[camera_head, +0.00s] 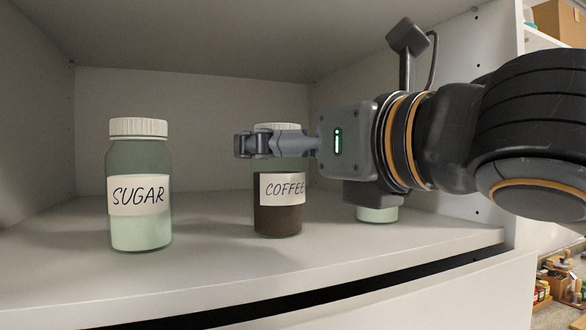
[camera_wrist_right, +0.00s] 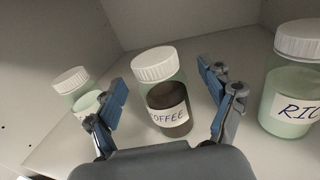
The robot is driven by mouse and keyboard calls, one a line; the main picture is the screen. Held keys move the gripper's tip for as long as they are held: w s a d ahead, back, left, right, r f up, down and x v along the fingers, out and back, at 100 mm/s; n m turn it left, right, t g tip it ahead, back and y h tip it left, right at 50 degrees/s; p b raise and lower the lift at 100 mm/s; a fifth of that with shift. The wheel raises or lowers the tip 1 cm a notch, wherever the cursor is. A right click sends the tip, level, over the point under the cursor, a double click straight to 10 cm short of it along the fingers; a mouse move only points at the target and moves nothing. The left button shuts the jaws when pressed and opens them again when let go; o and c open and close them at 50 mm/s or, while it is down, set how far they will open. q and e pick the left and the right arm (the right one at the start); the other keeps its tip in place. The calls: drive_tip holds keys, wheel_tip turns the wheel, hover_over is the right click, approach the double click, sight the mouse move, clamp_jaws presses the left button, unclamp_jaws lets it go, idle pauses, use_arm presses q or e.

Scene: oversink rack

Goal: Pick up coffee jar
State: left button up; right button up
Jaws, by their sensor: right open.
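The coffee jar (camera_head: 280,205) stands upright on the cabinet shelf, with a white lid, dark contents and a COFFEE label. My right gripper (camera_head: 243,146) reaches in from the right, and its fingers hide part of the jar's upper body just below the lid. In the right wrist view, the coffee jar (camera_wrist_right: 163,95) stands between and a little beyond the two open fingers (camera_wrist_right: 170,112). I cannot tell whether either finger touches it. My left gripper is not in view.
The sugar jar (camera_head: 139,190) stands to the left on the shelf (camera_head: 210,265). A third jar (camera_head: 377,214) is mostly hidden behind my right gripper; the wrist view shows a jar labelled RIC (camera_wrist_right: 296,85). Cabinet walls enclose the sides and back.

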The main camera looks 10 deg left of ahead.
drive_tip(key=shift+x, duration=1.15)
drive_tip(key=shift+s+d, duration=0.1)
drive_tip(key=shift+s, duration=0.1)
drive_tip(key=shift+c, duration=0.5)
drive_tip(key=c, duration=1.5)
